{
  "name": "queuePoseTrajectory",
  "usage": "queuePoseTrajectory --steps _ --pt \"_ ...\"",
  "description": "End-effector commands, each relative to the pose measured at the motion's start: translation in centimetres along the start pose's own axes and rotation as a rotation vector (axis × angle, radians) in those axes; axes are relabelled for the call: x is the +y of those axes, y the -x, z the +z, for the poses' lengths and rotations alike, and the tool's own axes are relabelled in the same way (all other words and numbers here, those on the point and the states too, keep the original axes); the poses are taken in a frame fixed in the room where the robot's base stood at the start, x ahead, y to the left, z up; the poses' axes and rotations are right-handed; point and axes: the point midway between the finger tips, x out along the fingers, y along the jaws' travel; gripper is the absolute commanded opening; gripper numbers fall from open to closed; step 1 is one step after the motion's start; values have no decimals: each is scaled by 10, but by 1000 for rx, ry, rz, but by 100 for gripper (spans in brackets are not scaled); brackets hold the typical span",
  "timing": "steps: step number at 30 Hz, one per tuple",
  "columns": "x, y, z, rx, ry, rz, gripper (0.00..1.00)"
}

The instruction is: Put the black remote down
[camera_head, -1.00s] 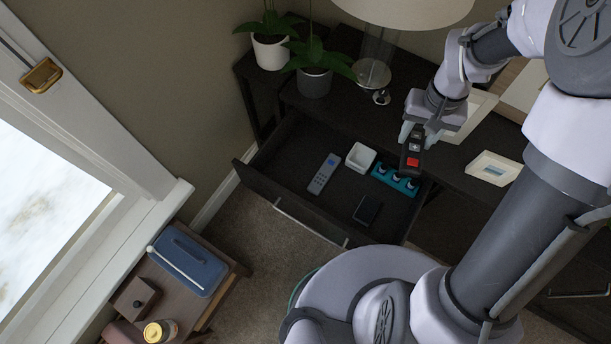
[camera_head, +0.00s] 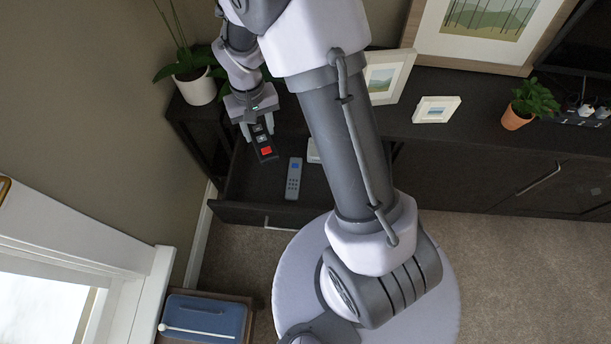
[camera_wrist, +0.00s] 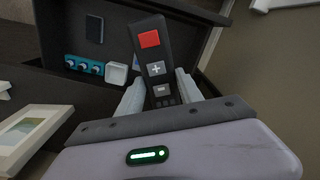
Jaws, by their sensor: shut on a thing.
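The black remote (camera_head: 262,143) has a red button and grey plus and minus keys. My gripper (camera_head: 257,125) is shut on it and holds it up, apart from any surface. In the head view it hangs over the left part of the open drawer (camera_head: 238,212). In the wrist view the remote (camera_wrist: 154,60) stands out from between the two fingers (camera_wrist: 160,92), red end away from the gripper. Behind it the open drawer (camera_wrist: 185,25) shows.
A potted plant (camera_head: 197,88), picture frames (camera_head: 436,109) and a small plant (camera_head: 519,117) stand on the cabinet.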

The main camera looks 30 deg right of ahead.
Motion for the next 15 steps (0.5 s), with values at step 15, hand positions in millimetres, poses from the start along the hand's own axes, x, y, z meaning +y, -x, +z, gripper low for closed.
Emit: queuePoseTrajectory --steps 15 --pt "-6 -187 -48 0 -493 0 0"
